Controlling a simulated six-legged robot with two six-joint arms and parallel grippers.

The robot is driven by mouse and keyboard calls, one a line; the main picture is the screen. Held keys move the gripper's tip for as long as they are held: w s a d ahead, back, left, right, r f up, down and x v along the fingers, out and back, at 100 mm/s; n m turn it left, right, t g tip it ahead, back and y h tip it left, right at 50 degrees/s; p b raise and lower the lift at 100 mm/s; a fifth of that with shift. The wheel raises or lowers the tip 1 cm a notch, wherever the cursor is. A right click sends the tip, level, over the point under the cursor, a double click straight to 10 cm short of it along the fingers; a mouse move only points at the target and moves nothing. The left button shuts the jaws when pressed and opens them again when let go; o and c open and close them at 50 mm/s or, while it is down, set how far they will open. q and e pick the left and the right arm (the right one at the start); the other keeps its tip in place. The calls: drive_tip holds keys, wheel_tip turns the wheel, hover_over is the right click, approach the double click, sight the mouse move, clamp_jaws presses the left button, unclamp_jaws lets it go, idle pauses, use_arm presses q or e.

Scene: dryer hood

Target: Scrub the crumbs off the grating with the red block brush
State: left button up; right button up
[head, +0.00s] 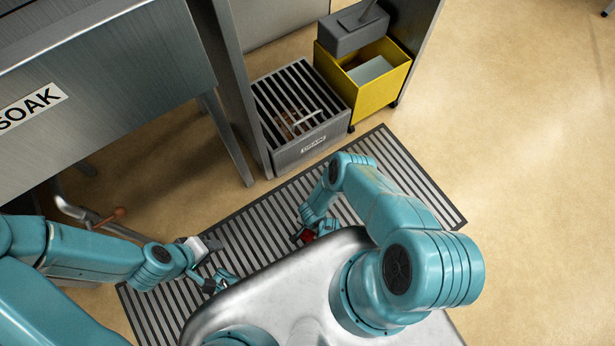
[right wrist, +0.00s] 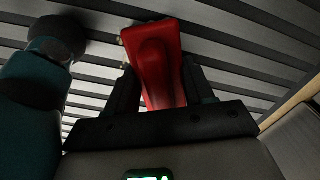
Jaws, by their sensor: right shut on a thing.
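The red block brush (right wrist: 155,65) is between the fingers of my right gripper (right wrist: 155,92), which is shut on it. In the head view the brush (head: 308,236) is a small red patch at my right gripper (head: 303,232), partly hidden by the arm. The grating (head: 400,175) is a long slatted panel on the floor; its slats also fill the right wrist view (right wrist: 225,58). The brush is over the slats; I cannot tell whether it touches them. No crumbs are clearly distinguishable on the floor grating. My left gripper (head: 216,264) is open and empty above its left part.
A grey drain box (head: 315,140) with a barred top and brownish bits stands behind the grating. A yellow bin (head: 377,95) stands beside it, with a grey box above its rear. A steel SOAK basin (head: 110,90) is at left. The floor at right is clear.

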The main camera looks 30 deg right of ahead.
drive_tip(key=shift+d+f, duration=0.2)
drive_tip(key=shift+d, duration=1.8)
drive_tip(key=shift+w+d+r, duration=0.1)
drive_tip(key=shift+w+d, duration=0.05)
drive_tip(key=shift+d, duration=0.8)
drive_tip(key=shift+w+d, duration=0.15)
drive_tip(key=shift+d, duration=0.8)
drive_tip(key=s+p, duration=0.1)
drive_tip(key=p, duration=0.1)
drive_tip(key=shift+s+r+p, duration=0.25)
drive_tip(key=shift+s+p, duration=0.05)
drive_tip(key=shift+s, duration=0.1)
drive_tip(key=shift+a+f, duration=0.2)
drive_tip(key=shift+a, duration=0.25)
drive_tip(key=shift+s+a+f+b, duration=0.1)
drive_tip(key=shift+s+a+b, duration=0.1)
drive_tip(key=shift+a, duration=0.4)
drive_tip(key=shift+s+a+r+b, duration=0.1)
drive_tip(key=shift+a+b, duration=0.15)
drive_tip(key=shift+a, duration=0.35)
drive_tip(key=shift+s+a+f+b, duration=0.1)
drive_tip(key=shift+a+b, duration=0.1)
drive_tip(key=shift+a, duration=0.4)
drive_tip(key=shift+s+a+f+b, duration=0.15)
drive_tip(key=shift+a+b, duration=0.45)
drive_tip(key=shift+a, duration=0.75)
drive_tip(key=shift+s+a+b, duration=0.2)
drive_tip(key=shift+a+b, duration=0.35)
drive_tip(key=shift+a, duration=1.8)
